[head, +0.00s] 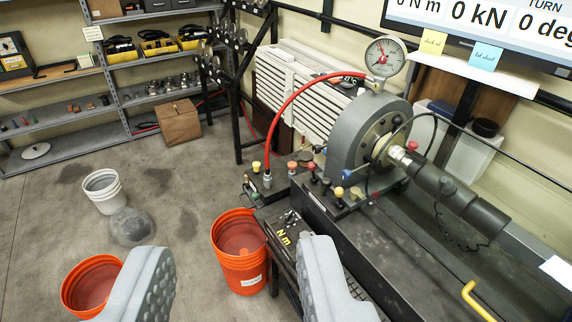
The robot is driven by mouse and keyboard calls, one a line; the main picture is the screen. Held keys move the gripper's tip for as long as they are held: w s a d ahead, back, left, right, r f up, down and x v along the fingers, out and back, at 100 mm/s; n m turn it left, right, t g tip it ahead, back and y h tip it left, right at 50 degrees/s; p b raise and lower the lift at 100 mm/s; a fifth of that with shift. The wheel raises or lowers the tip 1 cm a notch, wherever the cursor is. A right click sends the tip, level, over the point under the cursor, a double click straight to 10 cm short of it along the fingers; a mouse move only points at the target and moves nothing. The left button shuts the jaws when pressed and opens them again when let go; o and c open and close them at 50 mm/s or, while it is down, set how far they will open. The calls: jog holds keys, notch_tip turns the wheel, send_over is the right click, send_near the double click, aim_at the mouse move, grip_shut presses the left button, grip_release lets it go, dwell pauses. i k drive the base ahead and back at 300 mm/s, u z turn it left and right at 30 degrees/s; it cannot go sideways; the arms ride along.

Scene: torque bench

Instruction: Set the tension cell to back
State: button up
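The torque bench (440,255) runs from the middle to the lower right. It carries a round grey housing (352,135) with a dial gauge (384,57) on top and a dark shaft assembly (455,193) on its right. Several small levers or knobs with red, blue, yellow and green ends stand around the housing, such as a red one (311,168) and a blue one (347,174). I cannot tell which part is the tension cell control. My gripper (237,250) is open and empty, its two grey fingers wide apart in front of the bench.
Orange buckets (240,265) (92,284) and a white bucket (103,190) stand on the floor at left. A red hose (283,102) arches to the gauge. A yellow handle (475,300) is at lower right. A display (490,20) hangs above. Open floor lies at left.

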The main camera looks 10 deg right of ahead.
aim_at(356, 131)
jog(key=u, duration=0.05)
jog(key=i, duration=1.5)
jog(key=z, duration=0.7)
